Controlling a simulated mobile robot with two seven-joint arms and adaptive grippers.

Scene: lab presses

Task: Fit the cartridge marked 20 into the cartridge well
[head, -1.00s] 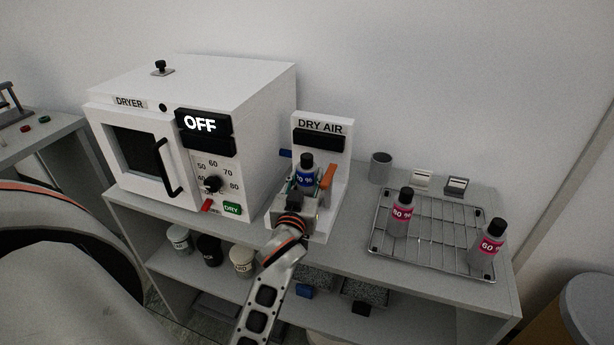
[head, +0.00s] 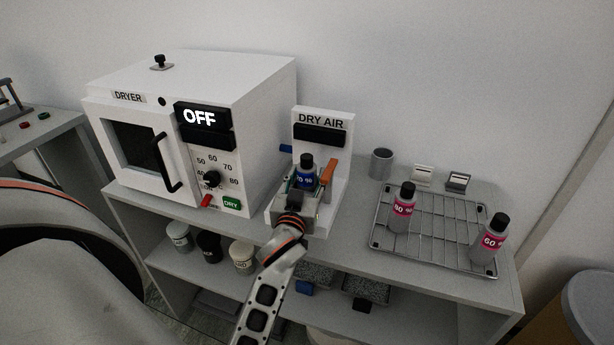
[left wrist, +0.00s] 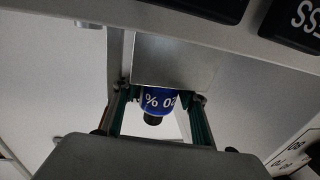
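The cartridge marked 20 (head: 305,179), with a blue label and black cap, stands upright at the front of the DRY AIR unit (head: 320,142). In the left wrist view its label and cap (left wrist: 157,102) show upside down, and its lower part is hidden behind a grey block (left wrist: 172,60) that looks like the well. My left gripper (head: 304,193) is at the cartridge from the front. Its fingers (left wrist: 160,112) stand on either side of the cartridge with a visible gap, so it looks open. My right gripper is not in view.
The dryer (head: 180,130), display OFF, stands close on the left. An orange lever (head: 328,172) is right beside the cartridge. On the right, a wire rack (head: 440,235) holds two pink-labelled cartridges (head: 402,208), (head: 489,241). A grey cup (head: 381,164) stands behind the rack.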

